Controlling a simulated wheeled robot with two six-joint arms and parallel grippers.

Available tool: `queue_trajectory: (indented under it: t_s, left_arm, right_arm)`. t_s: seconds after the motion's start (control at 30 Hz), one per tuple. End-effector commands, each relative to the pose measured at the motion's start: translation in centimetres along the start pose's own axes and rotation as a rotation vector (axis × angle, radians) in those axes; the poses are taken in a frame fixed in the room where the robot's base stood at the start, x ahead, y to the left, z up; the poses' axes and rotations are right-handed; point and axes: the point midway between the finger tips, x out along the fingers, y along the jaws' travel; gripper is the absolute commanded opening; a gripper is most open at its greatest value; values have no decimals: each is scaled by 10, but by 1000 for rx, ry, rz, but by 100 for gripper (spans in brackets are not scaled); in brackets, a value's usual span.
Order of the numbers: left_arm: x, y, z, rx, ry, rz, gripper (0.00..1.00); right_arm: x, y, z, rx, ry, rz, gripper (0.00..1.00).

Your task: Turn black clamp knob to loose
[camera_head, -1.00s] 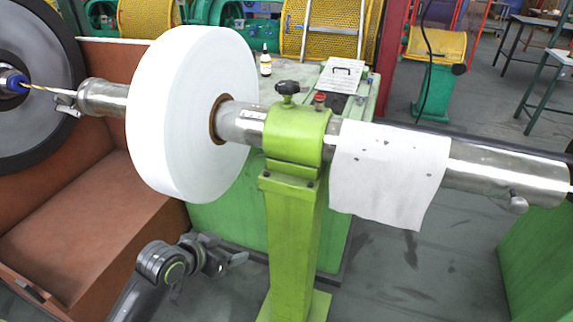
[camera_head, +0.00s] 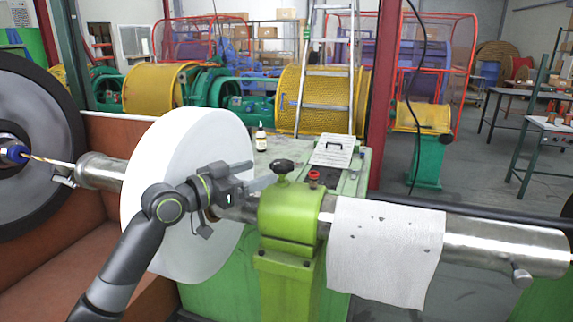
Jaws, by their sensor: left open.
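The black clamp knob (camera_head: 283,167) stands upright on top of the green clamp (camera_head: 290,212), which is closed around the metal shaft (camera_head: 490,244). My left gripper (camera_head: 262,178) is raised in front of the white roll, just left of the knob. Its fingers point right toward the knob and are open, with nothing between them. The far finger is near the knob; whether it touches I cannot tell. My right gripper is not in view.
The large white roll (camera_head: 170,235) sits on the shaft behind my left arm. A white cloth (camera_head: 385,255) hangs over the shaft right of the clamp. A red knob (camera_head: 314,175), a bottle (camera_head: 261,137) and a clipboard-like plate (camera_head: 333,150) are behind.

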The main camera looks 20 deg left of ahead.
Motion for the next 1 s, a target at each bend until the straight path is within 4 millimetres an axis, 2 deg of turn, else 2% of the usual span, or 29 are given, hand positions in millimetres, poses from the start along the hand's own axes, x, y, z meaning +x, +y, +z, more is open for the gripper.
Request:
queue_trajectory:
  t_s: [0.3,0.5,0.7,0.93,1.0]
  left_arm:
    - [61,1,2,-4,1,2,70]
    - [85,0,2,-1,-1,0,70]
    - [93,1,1,0,-2,0,70]
    - [94,0,1,0,-3,0,70]
    - [93,0,1,0,-2,0,60]
  right_arm:
    - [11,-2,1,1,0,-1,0]
    - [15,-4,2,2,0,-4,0]
    - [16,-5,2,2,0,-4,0]
    - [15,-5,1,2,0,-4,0]
    - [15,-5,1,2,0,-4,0]
